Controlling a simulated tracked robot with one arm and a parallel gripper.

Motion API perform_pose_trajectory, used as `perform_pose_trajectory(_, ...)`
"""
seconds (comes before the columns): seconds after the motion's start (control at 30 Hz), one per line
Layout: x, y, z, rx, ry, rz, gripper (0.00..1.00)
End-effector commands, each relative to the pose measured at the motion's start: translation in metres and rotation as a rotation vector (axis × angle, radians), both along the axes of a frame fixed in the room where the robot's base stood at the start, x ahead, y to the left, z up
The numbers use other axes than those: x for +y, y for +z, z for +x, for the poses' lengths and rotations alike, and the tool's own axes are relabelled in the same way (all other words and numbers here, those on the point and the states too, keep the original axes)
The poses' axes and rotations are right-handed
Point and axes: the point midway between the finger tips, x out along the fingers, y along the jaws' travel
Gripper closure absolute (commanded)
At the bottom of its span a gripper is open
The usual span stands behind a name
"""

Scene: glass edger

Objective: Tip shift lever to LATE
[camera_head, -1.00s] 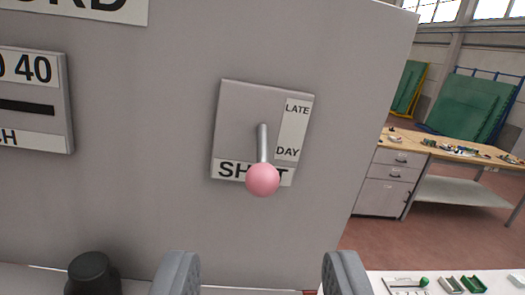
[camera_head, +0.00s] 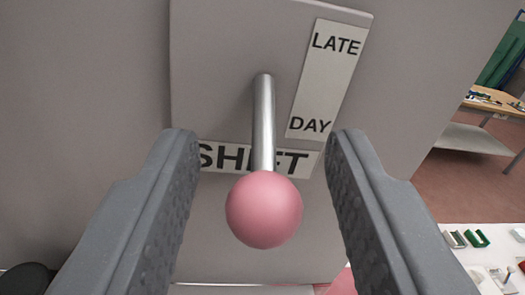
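The shift lever is a metal rod (camera_head: 263,125) with a pink ball knob (camera_head: 263,209) at its end. It points down, with the knob below the DAY mark. Its plate (camera_head: 220,60) is grey, with a white strip at the right reading LATE (camera_head: 336,40) above DAY (camera_head: 309,124). A SHIFT label (camera_head: 228,158) runs along the bottom, partly hidden by the rod. My gripper (camera_head: 263,155) is open, with one finger on each side of the lever. Neither finger visibly touches the rod or the knob.
The plate sits on a grey machine panel (camera_head: 85,80). A dark rounded object (camera_head: 27,280) shows at the lower left. At the right are a white surface with small green parts (camera_head: 476,238) and a workbench (camera_head: 500,105) farther back.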

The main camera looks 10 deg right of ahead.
Motion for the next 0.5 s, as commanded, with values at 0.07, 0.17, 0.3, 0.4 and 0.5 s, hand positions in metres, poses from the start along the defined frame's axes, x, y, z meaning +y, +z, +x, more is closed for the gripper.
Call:
perform_pose_trajectory(0.07, -0.0002, 0.0002, 0.0001, 0.0, 0.0, 0.0, 0.6)
perform_pose_trajectory(0.17, -0.0002, 0.0004, 0.0, -0.001, 0.0, 0.0, 0.6)
perform_pose_trajectory(0.3, -0.0003, 0.0006, -0.0001, -0.001, -0.001, 0.0, 0.88)
perform_pose_trajectory(0.4, -0.0003, 0.0007, -0.0001, -0.001, -0.001, 0.0, 1.0)
perform_pose_trajectory(0.5, -0.0002, 0.001, -0.0001, 0.0, 0.0, 0.0, 1.0)
